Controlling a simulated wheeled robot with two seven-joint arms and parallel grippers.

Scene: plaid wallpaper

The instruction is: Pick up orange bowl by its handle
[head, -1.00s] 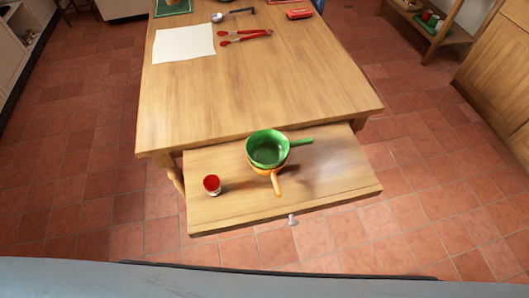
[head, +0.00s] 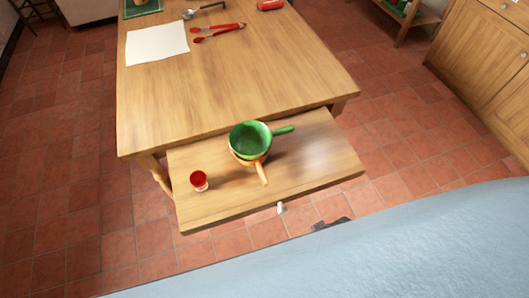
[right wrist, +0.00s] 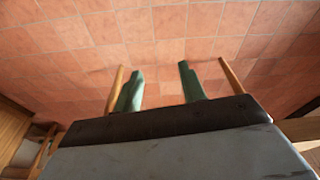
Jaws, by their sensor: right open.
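The orange bowl (head: 262,173) sits on the pulled-out lower wooden board in the head view. A green bowl (head: 249,140) is nested in it and hides most of it, so mainly its orange rim and handle show. The orange handle points towards me, and the green handle points right. My right gripper (right wrist: 160,82) shows in the right wrist view with two greenish fingers spread apart, empty, over floor tiles. No bowl shows in that view.
A red-topped cup (head: 199,180) stands on the board (head: 320,160), left of the bowls. The main table (head: 240,75) behind holds red tongs (head: 218,33), a ladle (head: 203,10) and a white sheet (head: 157,45). Wooden cabinets (head: 485,60) stand at the right.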

